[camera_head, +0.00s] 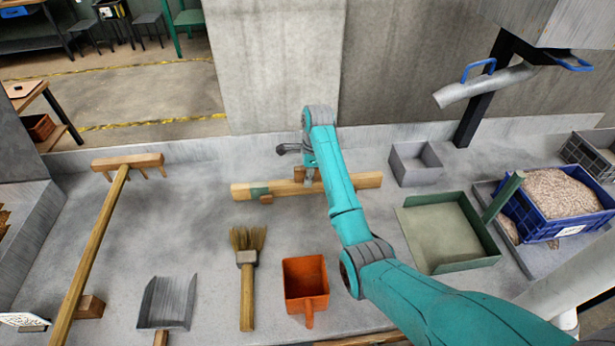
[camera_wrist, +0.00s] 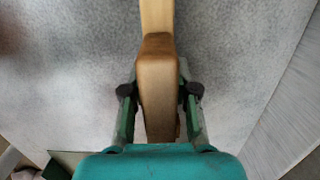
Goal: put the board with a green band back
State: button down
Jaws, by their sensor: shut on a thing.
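The board with a green band (camera_head: 345,182) is a long pale wooden bar lying left to right in the head view, near the back of the grey floor. Its green band (camera_head: 259,190) shows left of my arm. My gripper (camera_head: 308,177) is at the board's middle, right of the band, partly hidden by my arm. In the wrist view my gripper (camera_wrist: 160,95) has its two fingers on either side of a brown wooden grip (camera_wrist: 157,70), shut on it. The pale board (camera_wrist: 156,15) runs on beyond the grip. Whether the board touches the floor is unclear.
A wooden rake (camera_head: 125,170), a grey dustpan (camera_head: 167,302), a brush (camera_head: 248,275) and an orange scoop (camera_head: 306,283) lie on the left and front. A grey box (camera_head: 416,163), a green tray (camera_head: 448,228) and a blue crate of grain (camera_head: 545,224) stand right.

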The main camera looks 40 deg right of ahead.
jog(key=shift+f, duration=0.25)
jog(key=c, duration=0.8)
grip_release()
jog(key=shift+f, duration=0.1)
